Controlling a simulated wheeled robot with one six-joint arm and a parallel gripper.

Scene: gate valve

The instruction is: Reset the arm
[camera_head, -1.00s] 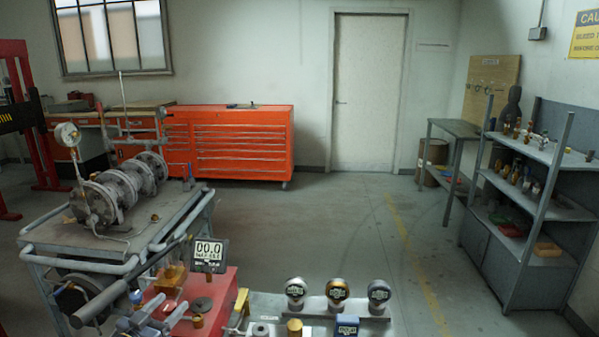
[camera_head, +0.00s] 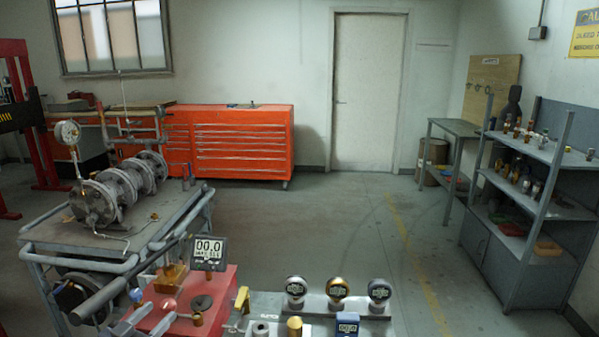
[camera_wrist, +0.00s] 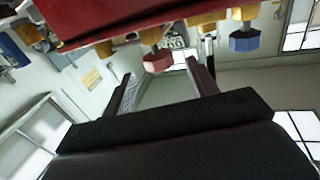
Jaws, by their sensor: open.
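My gripper (camera_wrist: 164,86) shows in the wrist view with its two dark fingers apart and nothing between them. A red body (camera_wrist: 110,15) with brass fittings fills the top of that view, beyond the fingertips. A red hex knob (camera_wrist: 157,61) and a blue hex knob (camera_wrist: 244,40) hang from it in the picture, apart from the fingers. In the head view, a red unit (camera_head: 225,288) with a digital display (camera_head: 209,252) stands at the bottom. I cannot make out my gripper clearly in the head view.
A grey cart (camera_head: 60,238) bears a flanged pipe assembly (camera_head: 92,203) at left. Several round gauges (camera_head: 337,288) stand at the bottom middle. An orange tool cabinet (camera_head: 240,145) is at the back, a grey shelf (camera_head: 540,155) at right. The floor between is clear.

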